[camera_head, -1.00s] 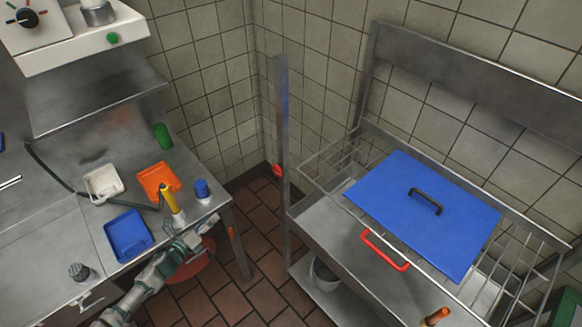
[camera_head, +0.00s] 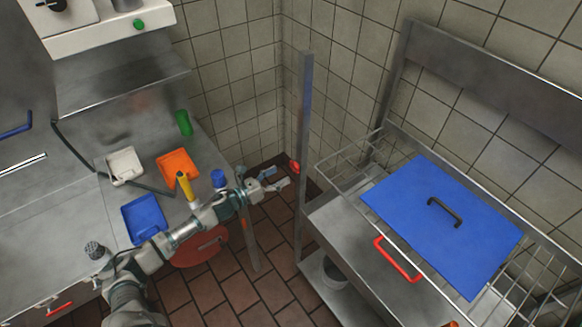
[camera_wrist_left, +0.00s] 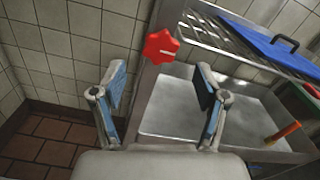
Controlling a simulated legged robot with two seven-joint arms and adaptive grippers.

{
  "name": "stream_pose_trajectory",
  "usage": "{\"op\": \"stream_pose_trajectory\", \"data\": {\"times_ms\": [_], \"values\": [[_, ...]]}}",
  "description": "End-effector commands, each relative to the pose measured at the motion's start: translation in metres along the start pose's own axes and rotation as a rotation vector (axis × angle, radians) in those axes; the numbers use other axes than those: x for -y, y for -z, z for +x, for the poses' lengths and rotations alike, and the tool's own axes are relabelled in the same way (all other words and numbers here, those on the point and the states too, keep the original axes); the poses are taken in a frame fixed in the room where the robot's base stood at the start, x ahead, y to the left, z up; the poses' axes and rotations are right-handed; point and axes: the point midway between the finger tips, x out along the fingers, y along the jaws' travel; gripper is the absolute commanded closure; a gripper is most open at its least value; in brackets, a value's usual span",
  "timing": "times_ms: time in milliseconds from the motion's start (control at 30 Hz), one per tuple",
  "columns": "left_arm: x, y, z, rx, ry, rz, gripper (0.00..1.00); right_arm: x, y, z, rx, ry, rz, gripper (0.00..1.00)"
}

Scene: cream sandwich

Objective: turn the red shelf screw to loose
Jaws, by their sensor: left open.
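The red shelf screw (camera_head: 294,167) is a small knob on the upright post of the metal shelf. In the left wrist view the red screw (camera_wrist_left: 160,47) shows as a star-shaped knob with a pale line across its face. It lies above and beyond the two fingertips, between them sideways. My left gripper (camera_head: 277,178) is open and empty, just left of and slightly below the screw, apart from it. Its blue-padded fingers also show in the left wrist view (camera_wrist_left: 160,85). My right gripper is not in view.
The metal shelf's post (camera_head: 304,120) stands left of its wire rack. A blue board (camera_head: 420,225) with a dark handle lies on the rack, near a red handle (camera_head: 398,259). The counter at left holds an orange tray (camera_head: 177,167), a blue tray (camera_head: 145,218) and a white tray (camera_head: 124,165).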

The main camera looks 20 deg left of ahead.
Motion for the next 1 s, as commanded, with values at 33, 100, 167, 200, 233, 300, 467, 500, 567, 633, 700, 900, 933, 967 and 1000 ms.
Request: {"op": "stream_pose_trajectory", "data": {"times_ms": [33, 100, 167, 200, 233, 300, 467, 500, 567, 633, 700, 900, 933, 967, 1000], "values": [[0.000, -0.003, 0.012, 0.004, 0.001, -0.001, 0.26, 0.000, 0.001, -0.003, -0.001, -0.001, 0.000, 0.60], [0.000, -0.003, 0.025, 0.004, 0.001, -0.003, 0.26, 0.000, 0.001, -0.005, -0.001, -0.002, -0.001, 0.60], [-0.001, -0.002, 0.035, 0.003, 0.001, -0.003, 0.26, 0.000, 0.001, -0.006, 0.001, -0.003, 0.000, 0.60], [-0.002, -0.002, 0.040, 0.003, 0.000, -0.003, 0.26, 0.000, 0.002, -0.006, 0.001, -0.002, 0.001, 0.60], [-0.002, -0.001, 0.043, 0.003, 0.000, -0.004, 0.26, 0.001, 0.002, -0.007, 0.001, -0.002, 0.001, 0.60], [-0.002, -0.001, 0.050, 0.002, 0.000, -0.004, 0.26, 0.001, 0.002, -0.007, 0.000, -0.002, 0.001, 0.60], [-0.002, 0.000, 0.056, 0.001, -0.001, -0.003, 0.26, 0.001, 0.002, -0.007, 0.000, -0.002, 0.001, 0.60], [-0.002, 0.000, 0.057, 0.001, -0.001, -0.003, 0.26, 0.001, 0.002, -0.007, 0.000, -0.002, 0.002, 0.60], [-0.002, 0.001, 0.057, 0.001, 0.000, -0.003, 0.26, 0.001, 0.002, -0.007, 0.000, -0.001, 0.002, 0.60], [-0.002, 0.001, 0.057, 0.001, 0.000, -0.003, 0.26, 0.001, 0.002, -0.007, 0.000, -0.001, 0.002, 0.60], [-0.002, 0.001, 0.057, 0.001, 0.000, -0.003, 0.29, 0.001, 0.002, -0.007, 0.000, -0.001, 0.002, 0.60], [-0.002, 0.000, 0.057, 0.001, -0.001, -0.003, 0.79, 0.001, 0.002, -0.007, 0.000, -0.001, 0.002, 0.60], [-0.002, 0.000, 0.057, 0.001, -0.001, -0.003, 0.86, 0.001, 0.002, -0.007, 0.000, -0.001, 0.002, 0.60], [-0.002, 0.000, 0.057, 0.001, -0.002, -0.003, 0.86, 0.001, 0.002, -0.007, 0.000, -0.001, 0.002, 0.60], [-0.002, 0.000, 0.057, 0.001, -0.002, -0.003, 0.86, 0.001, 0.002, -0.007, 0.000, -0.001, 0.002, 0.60]]}}
